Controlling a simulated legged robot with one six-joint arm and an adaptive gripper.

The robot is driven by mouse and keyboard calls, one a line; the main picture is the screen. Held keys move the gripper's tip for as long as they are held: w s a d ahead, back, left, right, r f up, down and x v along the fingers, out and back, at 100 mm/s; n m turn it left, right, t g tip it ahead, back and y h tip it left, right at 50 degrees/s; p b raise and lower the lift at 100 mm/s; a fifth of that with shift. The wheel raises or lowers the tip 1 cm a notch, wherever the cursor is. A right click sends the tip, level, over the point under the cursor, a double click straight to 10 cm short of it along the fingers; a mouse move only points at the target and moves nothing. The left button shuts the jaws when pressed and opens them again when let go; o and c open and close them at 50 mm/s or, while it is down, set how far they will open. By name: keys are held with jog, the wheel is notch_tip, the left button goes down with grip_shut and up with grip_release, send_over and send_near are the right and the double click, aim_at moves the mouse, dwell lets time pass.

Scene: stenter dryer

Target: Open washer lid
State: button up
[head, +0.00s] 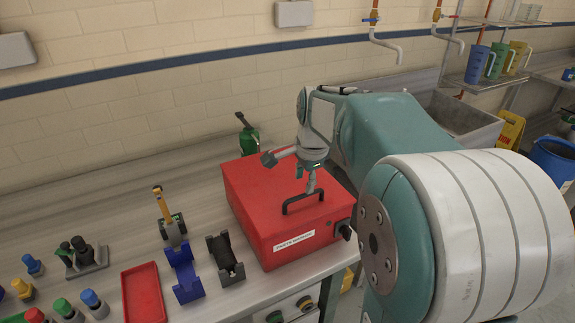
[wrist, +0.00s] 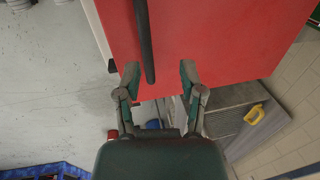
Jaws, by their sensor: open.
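The washer is a red box (head: 277,229) on the metal counter in the head view, with a white label on its front. Its red lid (head: 262,187) is flat and closed on top, with a black bar handle (head: 303,201) near the front edge. My gripper (head: 308,184) is over the lid close to the handle. In the wrist view my gripper (wrist: 160,78) is open, and the black handle (wrist: 145,40) reaches down between the two fingers. The fingers stand on either side of it, with the red lid (wrist: 215,40) behind. I cannot tell whether either finger touches the handle.
Left of the washer on the counter are a black holder (head: 225,258), a blue holder (head: 184,273), a red tray (head: 143,293) and several coloured-cap bottles. A green bottle (head: 248,135) stands behind the washer. A sink (head: 460,118) is at the back right.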

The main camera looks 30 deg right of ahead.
jog(key=s+a+n+t, duration=0.1)
jog(key=s+a+n, duration=0.5)
jog(key=s+n, duration=0.2)
jog(key=s+a+n+t, duration=0.2)
jog(key=s+a+n, duration=0.5)
jog(key=s+n, duration=0.2)
jog(key=shift+s+r, duration=0.3)
jog(key=shift+s, duration=0.75)
jog(key=shift+s+f+n, duration=0.15)
jog(key=shift+s+n, duration=0.05)
jog(key=shift+n, duration=0.1)
grip_shut()
jog(key=m+t, duration=0.2)
jog(key=m, duration=3.4)
send_near(311, 204)
jog(key=x, duration=0.6)
jog(key=shift+w+d+f, duration=0.1)
jog(key=shift+w+f, duration=0.15)
